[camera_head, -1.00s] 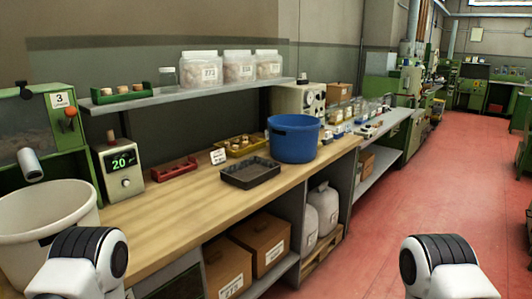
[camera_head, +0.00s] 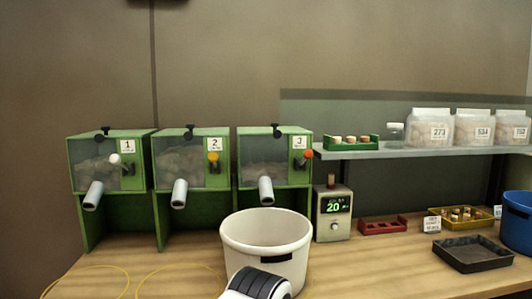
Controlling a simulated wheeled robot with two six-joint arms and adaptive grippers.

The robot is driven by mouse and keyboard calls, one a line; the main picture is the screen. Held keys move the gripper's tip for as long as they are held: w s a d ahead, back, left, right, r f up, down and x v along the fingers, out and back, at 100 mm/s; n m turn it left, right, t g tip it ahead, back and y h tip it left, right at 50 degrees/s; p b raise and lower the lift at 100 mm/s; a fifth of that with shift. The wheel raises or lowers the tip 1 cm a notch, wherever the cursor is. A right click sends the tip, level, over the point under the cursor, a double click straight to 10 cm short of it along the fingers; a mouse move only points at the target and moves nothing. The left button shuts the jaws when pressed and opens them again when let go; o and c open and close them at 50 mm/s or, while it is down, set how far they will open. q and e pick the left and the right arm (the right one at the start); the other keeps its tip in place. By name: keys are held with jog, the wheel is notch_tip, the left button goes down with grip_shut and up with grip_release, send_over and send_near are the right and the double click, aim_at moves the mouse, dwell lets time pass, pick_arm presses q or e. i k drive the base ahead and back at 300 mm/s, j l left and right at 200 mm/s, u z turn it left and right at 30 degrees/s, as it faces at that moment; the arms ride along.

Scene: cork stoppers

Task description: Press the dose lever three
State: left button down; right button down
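Three green dispensers stand side by side on the bench: dispenser 1 (camera_head: 80,178), dispenser 2 (camera_head: 166,172) and dispenser 3 (camera_head: 246,168). Each has a clear front, a grey spout and a knobbed lever on its right side. The lever knobs are white on 1 (camera_head: 115,159), yellow on 2 (camera_head: 213,157) and orange-red on 3 (camera_head: 309,154). A white bucket (camera_head: 266,240) stands below and in front of dispenser 3's spout (camera_head: 266,191). A white and black part of my arm shows at the bottom, in front of the bucket. Neither gripper's fingers are in view.
A small device reading 20 (camera_head: 333,214) stands right of the bucket. Farther right are a red tray (camera_head: 383,227), a dark tray (camera_head: 472,256), a yellow tray (camera_head: 490,223) and a blue tub (camera_head: 517,225). A shelf (camera_head: 430,151) holds jars and a green rack. Yellow cable loops lie front left.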

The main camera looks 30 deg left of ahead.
aim_at(308, 155)
jog(key=u, duration=1.25)
jog(key=i, duration=0.5)
